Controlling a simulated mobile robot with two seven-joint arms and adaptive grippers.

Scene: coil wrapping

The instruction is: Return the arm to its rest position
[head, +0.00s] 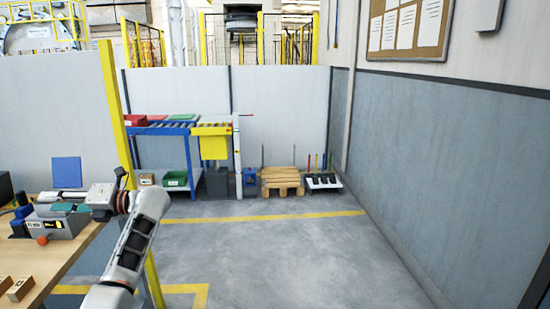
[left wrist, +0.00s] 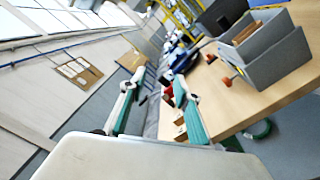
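My left arm (head: 135,240) comes in from the bottom of the head view and bends left at the wrist. Its gripper (head: 58,202) points left, in front of or over a grey machine (head: 62,226) at the table's right end; I cannot tell whether they touch. In the left wrist view the two green-padded fingers of the left gripper (left wrist: 158,88) stand well apart, with nothing seen between them. My right gripper is in neither view.
The wooden table (head: 45,262) holds small wooden blocks (head: 20,289) and a blue panel (head: 67,172). A grey bin (left wrist: 265,50) stands on it in the left wrist view. A yellow post (head: 115,110) rises behind my arm. The floor (head: 300,250) to the right is clear.

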